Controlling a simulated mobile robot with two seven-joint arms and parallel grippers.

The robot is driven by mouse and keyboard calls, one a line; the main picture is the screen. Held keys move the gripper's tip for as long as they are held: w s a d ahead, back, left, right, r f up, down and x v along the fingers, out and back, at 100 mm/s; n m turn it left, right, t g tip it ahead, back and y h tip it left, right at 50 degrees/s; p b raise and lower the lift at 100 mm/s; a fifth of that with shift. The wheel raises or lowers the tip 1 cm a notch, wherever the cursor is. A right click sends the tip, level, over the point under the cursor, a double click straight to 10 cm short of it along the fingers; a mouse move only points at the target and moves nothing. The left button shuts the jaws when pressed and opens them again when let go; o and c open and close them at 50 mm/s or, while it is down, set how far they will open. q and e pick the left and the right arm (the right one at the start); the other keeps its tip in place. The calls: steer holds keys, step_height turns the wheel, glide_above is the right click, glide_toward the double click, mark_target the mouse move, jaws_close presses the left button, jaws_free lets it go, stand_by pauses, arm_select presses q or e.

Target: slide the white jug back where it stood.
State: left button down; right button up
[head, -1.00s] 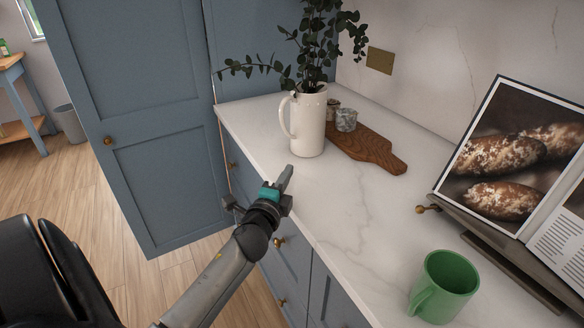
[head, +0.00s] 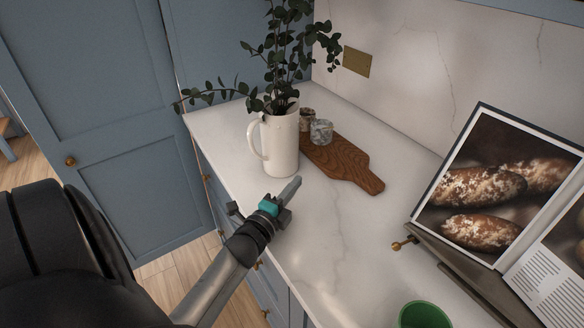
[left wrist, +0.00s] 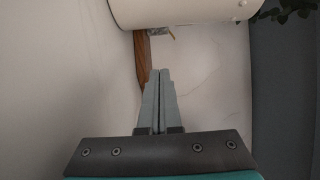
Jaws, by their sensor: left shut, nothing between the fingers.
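The white jug (head: 281,146) stands upright on the pale marble counter near its left end, with leafy green stems in it and its handle on the left. My left gripper (head: 296,181) is shut and empty, just in front of the jug and apart from it in the head view. In the left wrist view the shut fingers (left wrist: 159,76) point toward the jug (left wrist: 180,8), whose side shows at the top edge. My right gripper is in neither view.
A wooden board (head: 348,168) lies right of the jug, with small jars (head: 321,132) at its far end. A cookbook on a stand (head: 487,187) is at the right. A green mug (head: 424,315) is at the front. A tall blue cupboard (head: 95,110) stands left.

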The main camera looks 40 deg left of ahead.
mark_target(290, 168)
arm_select(q)
steer(key=x, duration=0.4)
steer(key=shift+w, duration=0.25)
steer(key=shift+w+a, duration=0.1)
steer(key=shift+a, duration=2)
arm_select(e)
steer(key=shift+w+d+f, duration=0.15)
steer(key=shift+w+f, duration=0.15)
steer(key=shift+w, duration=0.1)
arm_select(q)
steer(key=shift+b, duration=0.3)
